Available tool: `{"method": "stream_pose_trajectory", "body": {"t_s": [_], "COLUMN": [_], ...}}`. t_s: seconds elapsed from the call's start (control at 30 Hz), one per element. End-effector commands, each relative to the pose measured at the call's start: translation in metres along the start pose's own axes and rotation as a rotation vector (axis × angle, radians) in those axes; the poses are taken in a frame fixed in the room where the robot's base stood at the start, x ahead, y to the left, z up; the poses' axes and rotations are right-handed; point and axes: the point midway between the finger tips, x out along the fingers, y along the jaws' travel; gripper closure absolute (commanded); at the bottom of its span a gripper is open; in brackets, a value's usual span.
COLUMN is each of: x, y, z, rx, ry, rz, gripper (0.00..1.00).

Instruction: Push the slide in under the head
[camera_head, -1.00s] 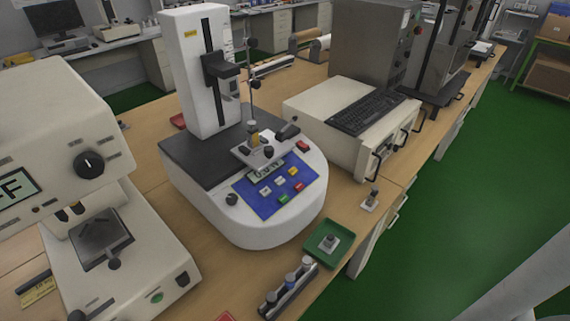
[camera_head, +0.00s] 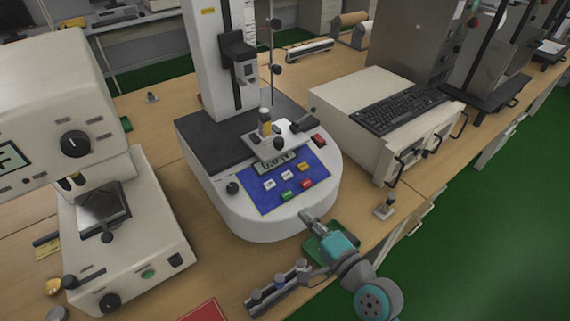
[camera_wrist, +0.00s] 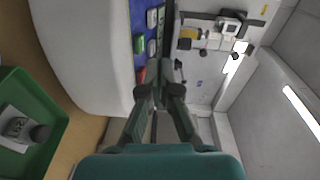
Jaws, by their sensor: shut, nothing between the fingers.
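The slide (camera_head: 285,140) is a small pale plate on the front part of the white tester (camera_head: 258,222), above its blue panel. A brass-coloured piece with a grey top (camera_head: 265,124) stands upright on it, forward of the column. The dark head (camera_head: 238,55) is on the tester's column, above and behind the slide. My gripper (camera_head: 307,217) is shut and empty at the tester's front right edge, apart from the slide.
A green tray (camera_head: 350,243) lies below my gripper; a grey piece sits in it in the wrist view. A rack of several pieces (camera_head: 275,289) is beside it. A beige unit with a keyboard (camera_head: 345,92) stands right, another beige instrument (camera_head: 150,235) left.

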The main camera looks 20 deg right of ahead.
Motion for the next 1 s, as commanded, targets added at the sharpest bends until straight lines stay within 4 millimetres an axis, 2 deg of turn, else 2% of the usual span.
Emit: {"method": "stream_pose_trajectory", "body": {"t_s": [0.03, 0.1, 0.2, 0.47, 1.0], "x": [0.009, 0.017, 0.023, 0.043, 0.138], "y": [-0.011, -0.021, -0.03, -0.034, -0.039], "z": [-0.004, -0.005, -0.007, -0.006, 0.001], "rx": [0.025, 0.058, 0.087, 0.097, 0.096], "ry": [-0.016, -0.038, -0.058, -0.069, -0.067], "rz": [-0.019, -0.035, -0.048, -0.053, -0.053], "gripper": [1.0, 1.0, 1.0, 1.0, 1.0]}}
